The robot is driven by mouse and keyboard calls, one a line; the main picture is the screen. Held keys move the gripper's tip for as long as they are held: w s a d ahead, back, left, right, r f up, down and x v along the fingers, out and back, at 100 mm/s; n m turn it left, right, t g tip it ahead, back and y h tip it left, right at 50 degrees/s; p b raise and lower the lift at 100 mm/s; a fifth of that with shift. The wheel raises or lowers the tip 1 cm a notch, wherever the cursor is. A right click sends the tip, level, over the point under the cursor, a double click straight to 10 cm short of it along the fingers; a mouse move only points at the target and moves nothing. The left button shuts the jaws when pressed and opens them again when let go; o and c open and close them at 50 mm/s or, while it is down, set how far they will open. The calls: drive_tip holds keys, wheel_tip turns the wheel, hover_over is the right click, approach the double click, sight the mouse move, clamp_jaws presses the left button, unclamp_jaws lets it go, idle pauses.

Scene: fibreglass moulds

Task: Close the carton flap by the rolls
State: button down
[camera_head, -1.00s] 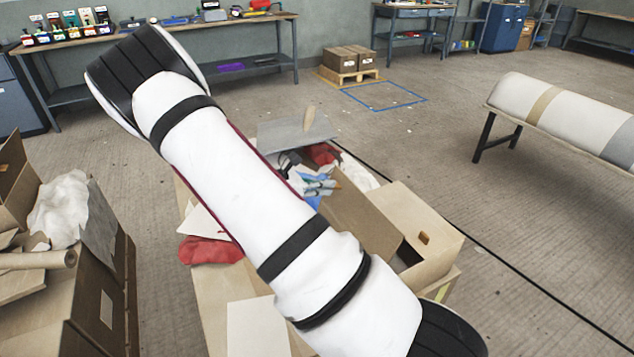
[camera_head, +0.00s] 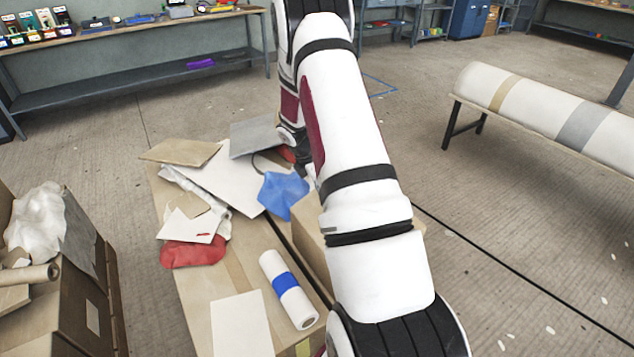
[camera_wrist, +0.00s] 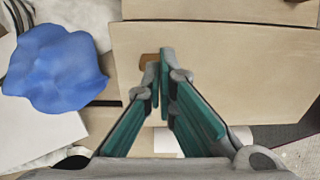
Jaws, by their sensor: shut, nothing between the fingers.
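The tan cardboard carton (camera_head: 312,245) is mostly hidden behind my arm in the head view. In the wrist view its cardboard (camera_wrist: 250,75) fills the upper right, with a seam between two panels and a brown hand-hole beside my fingertips. I cannot tell which panel is the flap or how far it stands open. My gripper (camera_wrist: 164,52) is shut and empty, its teal fingertips over or against the cardboard near the hole; contact is unclear. It is hidden in the head view. A white roll with a blue band (camera_head: 288,290) lies left of the carton.
A blue crumpled cloth (camera_head: 283,192) lies close to the gripper, also in the wrist view (camera_wrist: 55,68). Red cloth (camera_head: 192,252) and loose sheets cover the table's far left. An open box (camera_head: 85,290) stands left. A large white roll (camera_head: 540,105) rests on a stand at right.

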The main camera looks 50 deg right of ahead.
drive_tip(key=d+f+y, duration=0.1)
drive_tip(key=d+f+t+y, duration=0.1)
drive_tip(key=f+y, duration=0.1)
drive_tip(key=shift+s+d, duration=0.1)
drive_tip(key=shift+s, duration=0.3)
drive_tip(key=shift+d+f, duration=0.3)
drive_tip(key=shift+f, duration=0.3)
